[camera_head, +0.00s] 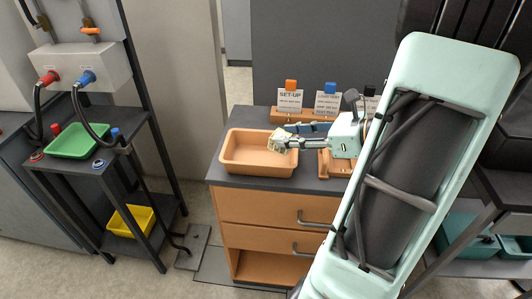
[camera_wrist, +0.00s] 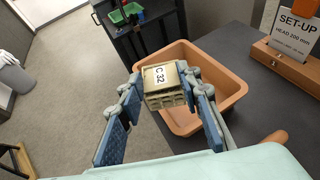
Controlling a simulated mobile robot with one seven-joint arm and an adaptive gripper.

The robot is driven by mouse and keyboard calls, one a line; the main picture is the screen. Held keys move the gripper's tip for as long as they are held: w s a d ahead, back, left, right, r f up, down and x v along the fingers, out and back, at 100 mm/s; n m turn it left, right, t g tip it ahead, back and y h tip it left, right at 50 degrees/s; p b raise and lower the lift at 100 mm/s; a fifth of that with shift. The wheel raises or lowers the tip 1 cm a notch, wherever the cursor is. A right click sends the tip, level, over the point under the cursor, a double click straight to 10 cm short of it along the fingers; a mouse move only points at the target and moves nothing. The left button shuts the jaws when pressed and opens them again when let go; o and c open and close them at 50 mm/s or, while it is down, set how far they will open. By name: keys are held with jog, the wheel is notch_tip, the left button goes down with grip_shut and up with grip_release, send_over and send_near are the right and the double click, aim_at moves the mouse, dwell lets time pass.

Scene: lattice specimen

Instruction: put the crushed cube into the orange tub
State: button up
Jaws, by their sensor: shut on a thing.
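My gripper (camera_head: 288,141) is shut on a beige lattice cube (camera_head: 278,138), which is held up in the head view by the right side of the orange tub (camera_head: 233,171). In the wrist view the cube (camera_wrist: 165,86) sits between the two blue-padded fingers of my gripper (camera_wrist: 162,82). Its white label reads "C 32", and its lattice side looks squat. The tub (camera_wrist: 233,88) lies behind and below the cube in this view, which hides part of its left side. The visible inside of the tub looks empty.
The tub stands on a dark-topped orange drawer cabinet (camera_head: 262,208). A wooden stand (camera_wrist: 291,64) with a "SET-UP" card is behind it. Another orange tray (camera_head: 326,168) lies to the right under my arm. A green tray (camera_head: 77,142) and yellow bin (camera_head: 130,220) are on the left rack.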

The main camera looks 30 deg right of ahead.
aim_at(270, 141)
jog(key=w+f, duration=0.2)
jog(key=w+a+f, duration=0.1)
jog(key=w+f, duration=0.1)
jog(key=w, duration=0.1)
jog(key=w+f+b, duration=0.1)
jog(key=w+f, duration=0.1)
jog(key=shift+w+a+f, duration=0.25)
jog(key=shift+a+f, duration=0.1)
jog(key=shift+f, duration=0.05)
jog(key=shift+w+f+b, duration=0.15)
jog(key=shift+f, duration=0.75)
jog(key=shift+w+f+b, duration=0.1)
jog(key=shift+f+b, duration=0.05)
jog(key=shift+f, duration=0.75)
jog(key=shift+f, duration=0.1)
jog(key=shift+f, duration=0.15)
jog(key=o, duration=0.7)
jog(key=shift+o, duration=0.2)
jog(key=shift+r, duration=0.3)
jog(key=v, duration=1.2)
jog(key=shift+p, duration=0.4)
